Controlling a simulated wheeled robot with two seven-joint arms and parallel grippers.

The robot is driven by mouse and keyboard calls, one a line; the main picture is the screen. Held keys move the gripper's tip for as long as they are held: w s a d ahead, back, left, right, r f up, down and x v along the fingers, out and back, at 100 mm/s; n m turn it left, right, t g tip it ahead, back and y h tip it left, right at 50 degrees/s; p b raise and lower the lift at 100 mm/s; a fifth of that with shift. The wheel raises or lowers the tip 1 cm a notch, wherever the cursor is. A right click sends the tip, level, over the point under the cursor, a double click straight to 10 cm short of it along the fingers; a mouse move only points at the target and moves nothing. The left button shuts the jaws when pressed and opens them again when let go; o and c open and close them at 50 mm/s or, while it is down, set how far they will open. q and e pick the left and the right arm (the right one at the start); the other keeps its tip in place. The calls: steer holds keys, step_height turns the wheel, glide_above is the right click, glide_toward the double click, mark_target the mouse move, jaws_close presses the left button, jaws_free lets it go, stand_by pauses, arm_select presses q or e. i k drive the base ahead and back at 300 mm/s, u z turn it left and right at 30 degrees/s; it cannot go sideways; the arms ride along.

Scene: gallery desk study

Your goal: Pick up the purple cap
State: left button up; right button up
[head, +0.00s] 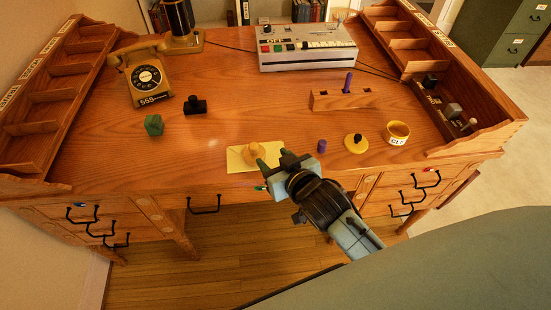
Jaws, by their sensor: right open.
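The small purple cap (321,146) stands on the desktop near its front edge, right of my right gripper. My right gripper (274,160) is open over the front edge of the desk, close to a yellow knobbed object (254,150) on a pale yellow envelope (238,160). Nothing shows clearly between its fingers, and it is apart from the cap. A purple stick-like object (348,82) stands upright in a wooden holder block (326,101) behind the cap. My left gripper is not in view.
A yellow disc with a dark knob (356,143) and a yellow cup (397,133) stand right of the cap. A green block (153,125), a black stamp-like object (195,106), a telephone (144,77) and a grey machine (306,48) are farther off. The desk's middle is clear.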

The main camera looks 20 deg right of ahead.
mark_target(322, 143)
steer(key=z, duration=1.3)
